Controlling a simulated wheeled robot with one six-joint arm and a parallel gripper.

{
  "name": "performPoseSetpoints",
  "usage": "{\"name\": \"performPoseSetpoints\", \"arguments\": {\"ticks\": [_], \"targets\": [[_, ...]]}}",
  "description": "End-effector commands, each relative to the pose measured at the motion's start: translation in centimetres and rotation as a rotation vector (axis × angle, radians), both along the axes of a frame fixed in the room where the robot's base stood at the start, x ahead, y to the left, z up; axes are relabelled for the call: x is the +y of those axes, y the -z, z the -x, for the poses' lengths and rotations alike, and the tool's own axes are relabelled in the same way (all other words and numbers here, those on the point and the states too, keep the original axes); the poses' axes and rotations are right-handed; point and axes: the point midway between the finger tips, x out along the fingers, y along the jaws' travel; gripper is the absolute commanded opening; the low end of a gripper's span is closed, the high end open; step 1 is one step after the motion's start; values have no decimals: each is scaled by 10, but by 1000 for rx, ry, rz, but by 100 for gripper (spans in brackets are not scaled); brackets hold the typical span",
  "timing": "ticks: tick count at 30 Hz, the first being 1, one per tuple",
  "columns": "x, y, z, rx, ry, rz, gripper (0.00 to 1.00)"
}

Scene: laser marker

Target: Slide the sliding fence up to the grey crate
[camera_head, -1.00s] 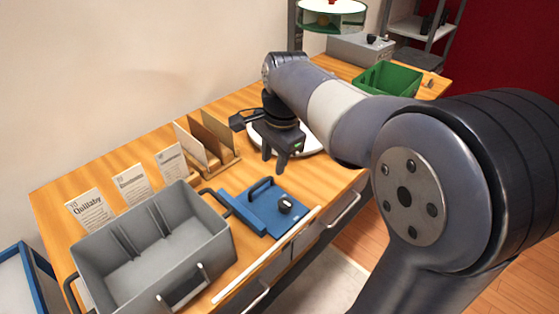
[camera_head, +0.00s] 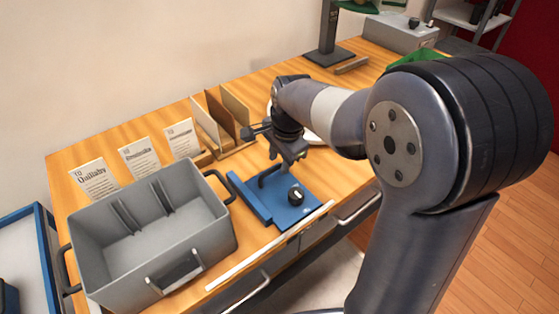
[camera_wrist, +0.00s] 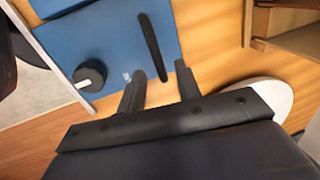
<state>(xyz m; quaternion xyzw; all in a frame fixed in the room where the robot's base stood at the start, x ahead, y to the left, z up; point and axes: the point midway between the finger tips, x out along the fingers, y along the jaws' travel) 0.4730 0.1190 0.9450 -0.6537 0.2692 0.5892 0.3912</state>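The sliding fence (camera_head: 300,211) is a blue plate with a raised blue bar along its left side, a black bar handle and a black knob. It lies flat on the table just right of the grey crate (camera_head: 140,238); a narrow gap shows between them. My gripper (camera_head: 289,166) is low over the back of the fence, by its handle. In the wrist view, my gripper (camera_wrist: 160,70) has its two fingers apart, with the near end of the black handle (camera_wrist: 152,45) between or just beyond the tips. Contact cannot be told. The fence plate (camera_wrist: 112,40) also shows there.
Upright boards in a wooden rack (camera_head: 222,125) stand behind the fence. Several white cards (camera_head: 140,158) stand behind the crate. A white round plate (camera_head: 310,137) lies partly hidden behind my arm. A pale strip (camera_head: 270,246) runs along the table's front edge.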

Motion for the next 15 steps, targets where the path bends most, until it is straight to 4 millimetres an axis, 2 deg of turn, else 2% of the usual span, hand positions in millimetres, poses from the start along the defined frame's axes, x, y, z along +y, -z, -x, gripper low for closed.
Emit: {"name": "performPoseSetpoints", "arguments": {"ticks": [4,12,15], "targets": [[1,8,-1,-1,0,-1,33],[1,9,-2,-1,0,-1,33],[1,9,-2,-1,0,-1,24]]}}
